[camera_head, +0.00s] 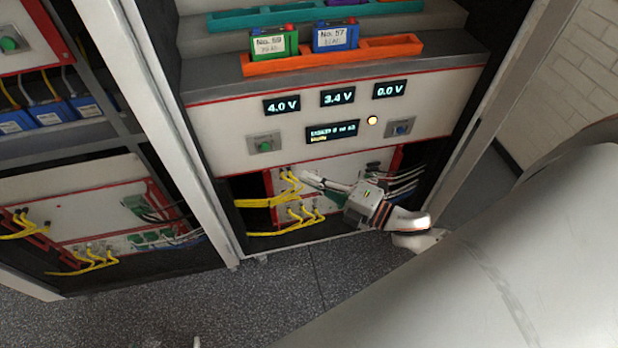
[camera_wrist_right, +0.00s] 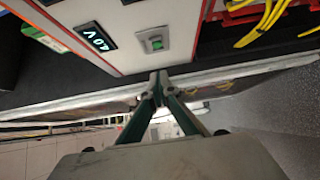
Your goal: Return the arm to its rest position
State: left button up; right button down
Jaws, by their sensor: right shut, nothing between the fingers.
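My right gripper (camera_head: 308,180) is in front of the cycler's lower white panel (camera_head: 345,165) in the head view, its fingers pointing left. The fingertips appear close to the upper yellow cables (camera_head: 268,202); whether they touch cannot be told. In the right wrist view the fingers of the right gripper (camera_wrist_right: 158,82) meet at the tips, shut and empty. The right arm reaches in from the right, and its large pale link covers the lower right of the head view.
The control panel (camera_head: 220,128) has voltage displays and a green button (camera_head: 265,146). Above it, an orange tray (camera_head: 390,49) holds a green battery (camera_head: 273,42) and a blue battery (camera_head: 335,37). A pale cabinet post (camera_head: 165,130) stands left. Speckled floor (camera_head: 280,290) below is clear.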

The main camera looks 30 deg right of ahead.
dwell(0.4)
pick_arm(q)
jog(key=r+p, duration=0.1)
jog(key=p, duration=0.1)
jog(key=d+r+p, duration=0.1)
jog(key=p, duration=0.1)
jog(key=s+r+p, duration=0.1)
jog(key=p, duration=0.1)
jog(key=shift+d+r, duration=0.15)
jog(key=shift+r, duration=0.25)
pick_arm(e)
jog(key=s+a+f+m+g+h, duration=0.2)
jog(key=s+f+m+h, duration=0.1)
jog(key=s+f+m, duration=0.2)
jog(key=s+a+f+m+g+h, duration=0.2)
jog(key=s+f+m, duration=0.4)
jog(key=s+m, duration=0.4)
jog(key=m+g+h, duration=0.1)
jog(key=m, duration=0.3)
jog(key=shift+s+f+m, duration=0.2)
jog(key=shift+f+m, duration=0.05)
jog(key=shift+m, duration=0.05)
pick_arm(q)
jog(key=shift+w, duration=0.15)
jog(key=shift+w+r, duration=0.15)
jog(key=shift+r, duration=0.1)
